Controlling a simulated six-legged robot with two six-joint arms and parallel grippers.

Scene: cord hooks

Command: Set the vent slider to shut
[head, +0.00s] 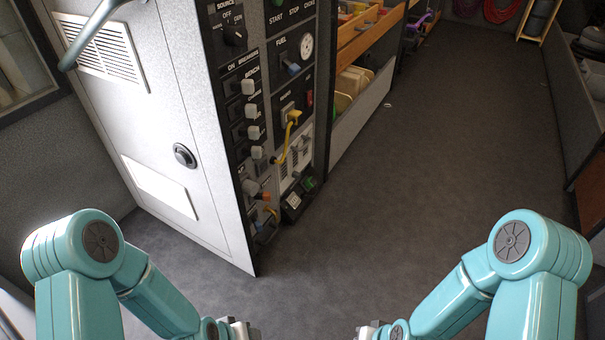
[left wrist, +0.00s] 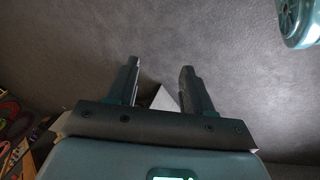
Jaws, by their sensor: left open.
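A tall grey cabinet has a narrow control panel (head: 270,70) facing right, seen at a steep angle. Low on this panel is a small pale slotted vent (head: 295,165), partly behind a yellow cable; I cannot make out a slider or its setting. A larger louvred grille (head: 101,47) is on the cabinet's white side door. My left gripper (left wrist: 160,68) is open and empty over grey floor in the left wrist view. In the head view its tip is at the bottom edge, away from the panel. My right gripper (head: 362,331) barely shows at the bottom edge.
The panel carries breaker switches (head: 250,110), a fuel gauge (head: 306,46) and a plugged-in yellow cable (head: 289,135). Wooden shelves with bins (head: 355,45) stand beyond it. Carpeted floor (head: 430,150) is clear in the middle. A grey bench edge (head: 575,90) runs along the right.

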